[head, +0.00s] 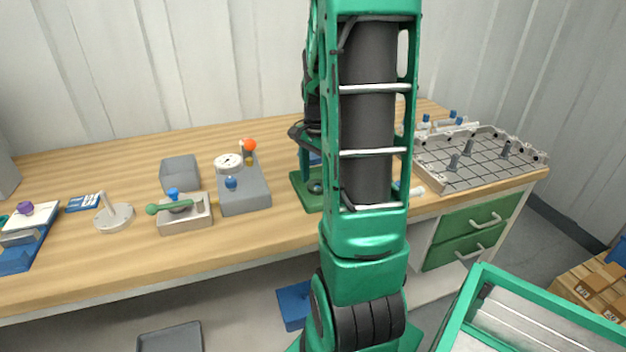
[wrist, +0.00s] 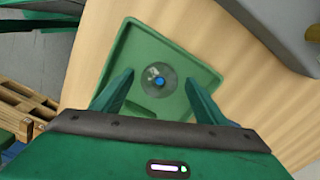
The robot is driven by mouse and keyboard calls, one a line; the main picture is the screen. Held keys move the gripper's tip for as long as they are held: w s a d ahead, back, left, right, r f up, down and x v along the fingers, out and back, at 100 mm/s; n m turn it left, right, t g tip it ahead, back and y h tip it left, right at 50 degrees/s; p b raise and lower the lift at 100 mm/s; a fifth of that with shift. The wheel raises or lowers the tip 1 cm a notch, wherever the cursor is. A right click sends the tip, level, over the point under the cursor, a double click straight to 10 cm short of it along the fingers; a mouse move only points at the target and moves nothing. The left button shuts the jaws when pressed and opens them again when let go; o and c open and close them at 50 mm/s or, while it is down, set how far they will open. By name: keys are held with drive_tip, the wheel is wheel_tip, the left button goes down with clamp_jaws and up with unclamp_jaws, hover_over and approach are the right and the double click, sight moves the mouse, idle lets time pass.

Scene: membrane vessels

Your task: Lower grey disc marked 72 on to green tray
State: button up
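The green tray (wrist: 124,62) lies on the wooden bench and fills the middle of the wrist view. In the head view the tray (head: 300,192) shows partly, left of my arm. A round greyish disc (wrist: 148,88) with a blue centre appears to rest on the tray's floor. No number is readable on it. My gripper (wrist: 159,76) is open above the tray, one finger on each side of the disc, with a visible gap on both sides. In the head view my arm hides most of the gripper and disc.
A grey block with a white dial (head: 229,163) stands left of the tray. A metal box with a green handle (head: 185,215) is further left. A gridded metal rack with pegs (head: 480,160) stands at the right. Bare bench lies in front of the blocks.

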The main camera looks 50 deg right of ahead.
wheel_tip(320, 180, up, 11)
idle(0.7)
drive_tip(key=shift+w+f, duration=0.1)
idle(0.5)
drive_tip(key=s+a+f+n, duration=0.2)
drive_tip(key=s+a+n, duration=0.4)
drive_tip(key=s+a, duration=0.1)
drive_tip(key=s+a+f+n, duration=0.1)
drive_tip(key=s+a+n, duration=0.6)
drive_tip(key=a, duration=0.2)
drive_tip(key=shift+a+f, duration=0.35)
drive_tip(key=shift+f, duration=0.05)
drive_tip(key=shift+w+f, duration=0.25)
drive_tip(key=shift+w, duration=0.4)
